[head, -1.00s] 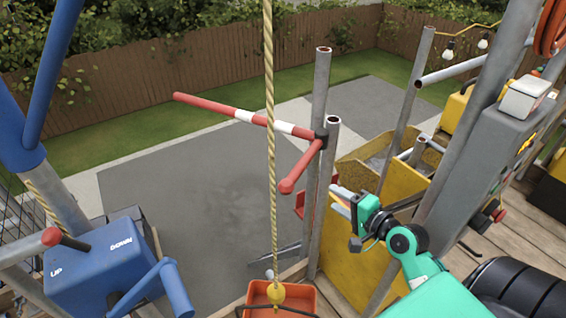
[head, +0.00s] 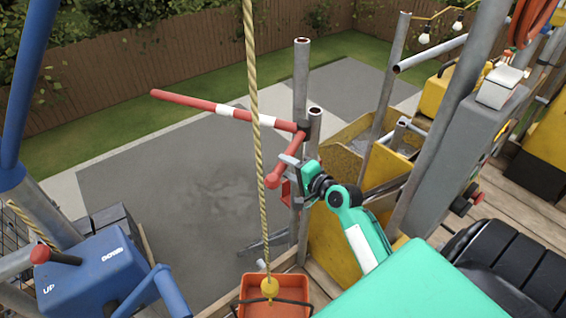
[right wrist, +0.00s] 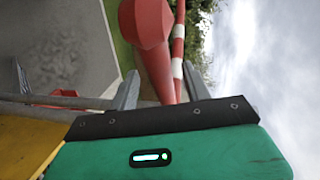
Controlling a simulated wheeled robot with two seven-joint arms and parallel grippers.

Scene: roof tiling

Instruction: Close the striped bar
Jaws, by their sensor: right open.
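The striped bar (head: 222,108) is red and white and reaches out to the left from a grey post (head: 301,85), over the paved ground. A short red handle (head: 284,161) with a thick rounded end sticks out from its hinge towards me. My right gripper (head: 287,164) is at this handle, open. In the right wrist view the red handle (right wrist: 150,45) passes between the two grey fingers (right wrist: 158,90), and the striped part (right wrist: 178,45) shows behind it. I cannot tell whether a finger touches the handle. My left gripper is not in view.
A yellow rope (head: 252,120) hangs in front of the bar, down to an orange bucket (head: 272,285). A blue control box (head: 90,275) stands at lower left. Yellow bins (head: 345,240) and grey poles (head: 385,100) are close to my right arm.

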